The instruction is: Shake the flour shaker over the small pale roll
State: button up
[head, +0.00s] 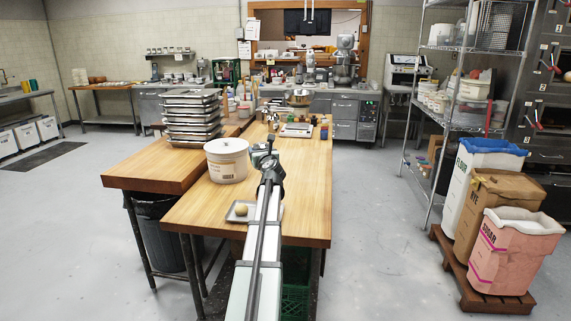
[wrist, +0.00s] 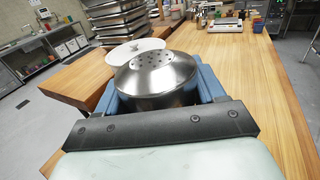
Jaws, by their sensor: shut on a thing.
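The flour shaker (wrist: 156,78) is a metal canister with a domed, perforated top, seen close up in the wrist view. My gripper (wrist: 160,88) is shut on it, with blue fingers on both sides. In the head view my gripper (head: 264,157) is above the wooden table, and I cannot make out the shaker clearly there. The small pale roll (head: 241,211) sits on a small grey tray (head: 232,217) near the table's front, left of my arm and nearer the camera than my gripper. The wrist view does not show the roll.
A large white tub (head: 226,168) stands on the table just left of my gripper; its lid (wrist: 128,50) shows in the wrist view. Stacked metal trays (head: 192,118) stand farther back left. Small jars and a scale (head: 297,130) are farther along. The table right of my arm is clear.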

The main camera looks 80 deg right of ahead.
jog(key=shift+w+a+r+n+t+y, duration=0.9)
jog(key=shift+w+a+n+t+y, duration=1.1)
jog(key=shift+w, duration=2.1)
notch_tip(320, 180, down, 14)
jog(key=s+n+h, duration=0.1)
jog(key=n, duration=2.2)
jog(key=shift+s+d+f+n, duration=0.2)
jog(key=shift+s+d+n, duration=0.15)
jog(key=shift+n, duration=0.05)
